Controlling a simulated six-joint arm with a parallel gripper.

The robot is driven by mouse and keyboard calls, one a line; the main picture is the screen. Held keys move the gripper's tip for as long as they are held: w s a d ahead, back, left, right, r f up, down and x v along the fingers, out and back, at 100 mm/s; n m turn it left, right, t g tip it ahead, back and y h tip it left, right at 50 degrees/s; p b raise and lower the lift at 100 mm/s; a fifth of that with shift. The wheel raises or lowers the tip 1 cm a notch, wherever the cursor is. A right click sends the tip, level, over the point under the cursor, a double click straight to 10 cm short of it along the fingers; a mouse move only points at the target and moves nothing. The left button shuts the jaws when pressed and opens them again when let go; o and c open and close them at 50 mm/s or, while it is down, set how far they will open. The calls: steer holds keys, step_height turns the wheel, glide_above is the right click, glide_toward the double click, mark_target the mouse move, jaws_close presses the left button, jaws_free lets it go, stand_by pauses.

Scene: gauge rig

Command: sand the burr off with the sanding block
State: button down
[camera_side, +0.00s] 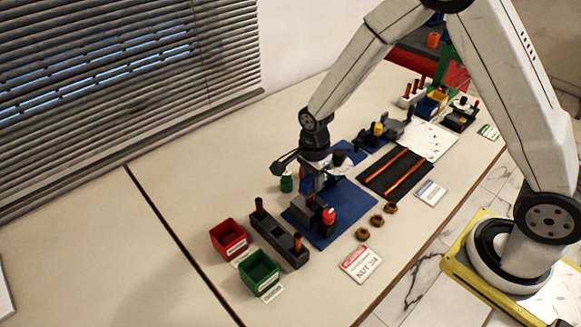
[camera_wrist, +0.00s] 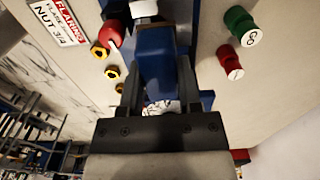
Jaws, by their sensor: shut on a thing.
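My gripper (camera_side: 315,176) is over the blue mat (camera_side: 346,219) in the side view, pointing down. In the wrist view my gripper (camera_wrist: 159,82) is shut on a blue block (camera_wrist: 157,66), which fills the space between the fingers; it looks like the sanding block. In the side view a little of the blue block (camera_side: 308,184) shows under the fingers, just above a dark fixture (camera_side: 312,212). A pale metal end (camera_wrist: 143,8) shows beyond the block in the wrist view. I cannot tell whether the block touches it. No burr can be made out.
A red-capped piece (camera_side: 329,216) stands close beside the fixture. A green cylinder (camera_side: 286,183) stands behind, with a red one (camera_wrist: 229,63) near it. Several brass nuts (camera_side: 376,220) lie to the right. A dark rack (camera_side: 279,241), red bin (camera_side: 228,238) and green bin (camera_side: 259,271) stand left.

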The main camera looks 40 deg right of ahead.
steer(key=shift+f, duration=0.6)
stand_by(0.8)
steer(key=shift+d, duration=0.2)
steer(key=shift+d, duration=0.65)
steer(key=shift+f, duration=0.1)
steer(key=shift+a, duration=0.1)
steer(key=shift+s+a, duration=0.1)
steer(key=shift+a, duration=1.45)
steer(key=shift+d, duration=0.1)
steer(key=shift+d+f, duration=0.1)
steer(key=shift+d, duration=1.45)
